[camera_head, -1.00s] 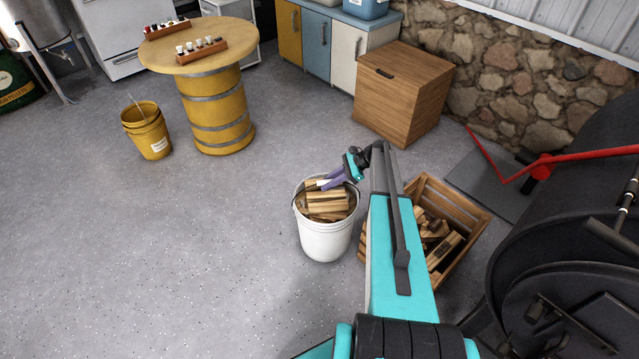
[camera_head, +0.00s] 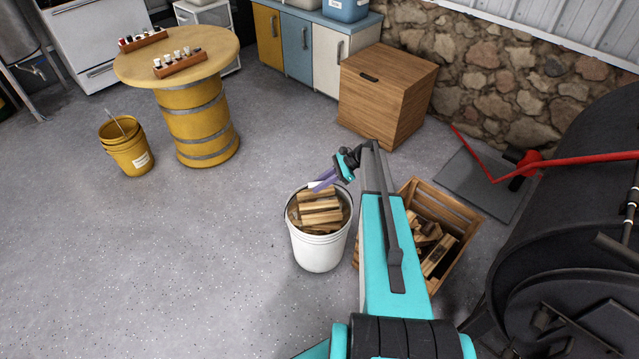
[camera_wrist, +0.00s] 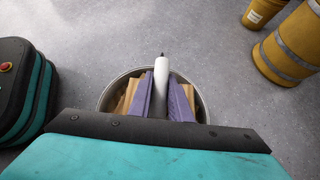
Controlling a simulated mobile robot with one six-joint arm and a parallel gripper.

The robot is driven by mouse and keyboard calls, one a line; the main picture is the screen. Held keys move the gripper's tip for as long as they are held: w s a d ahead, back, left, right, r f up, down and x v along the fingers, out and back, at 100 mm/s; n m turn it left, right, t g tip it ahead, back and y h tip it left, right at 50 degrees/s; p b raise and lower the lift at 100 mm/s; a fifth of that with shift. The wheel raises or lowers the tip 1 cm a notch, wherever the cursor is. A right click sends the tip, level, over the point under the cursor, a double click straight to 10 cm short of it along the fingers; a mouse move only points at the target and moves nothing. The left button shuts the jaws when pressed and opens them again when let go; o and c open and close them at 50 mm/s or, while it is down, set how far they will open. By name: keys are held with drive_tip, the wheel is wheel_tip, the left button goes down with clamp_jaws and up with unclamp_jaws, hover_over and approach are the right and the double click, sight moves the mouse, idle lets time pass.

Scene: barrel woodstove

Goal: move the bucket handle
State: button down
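The white bucket (camera_head: 321,252) stands upright on the floor, filled with split wood (camera_head: 320,208). Its handle has a white grip (camera_wrist: 161,92), seen upright in the wrist view with a dark wire tip at its far end. My gripper (camera_head: 325,183) is at the far rim of the bucket. In the wrist view its two purple fingers (camera_wrist: 161,100) lie along both sides of the grip and appear to press on it. The wood and rim (camera_wrist: 110,88) show behind the fingers. Most of the handle's wire is hidden.
A wooden crate of firewood (camera_head: 461,250) stands right of the bucket, partly behind my arm. The black barrel stove (camera_head: 560,210) is at the right. A yellow bucket (camera_head: 128,150) and barrel table (camera_head: 197,125) stand at the back left. The floor at left is clear.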

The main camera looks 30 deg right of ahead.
drive_tip(key=c, duration=1.6)
unclamp_jaws()
drive_tip(key=shift+a+f, duration=0.1)
drive_tip(key=shift+a, duration=0.05)
drive_tip(key=shift+c, duration=0.2)
drive_tip(key=shift+w+a, duration=0.1)
drive_tip(key=shift+a, duration=0.05)
drive_tip(key=b+v, duration=0.1)
drive_tip(key=v, duration=1.3)
drive_tip(key=shift+b, duration=0.3)
drive_tip(key=shift+a+f, duration=0.1)
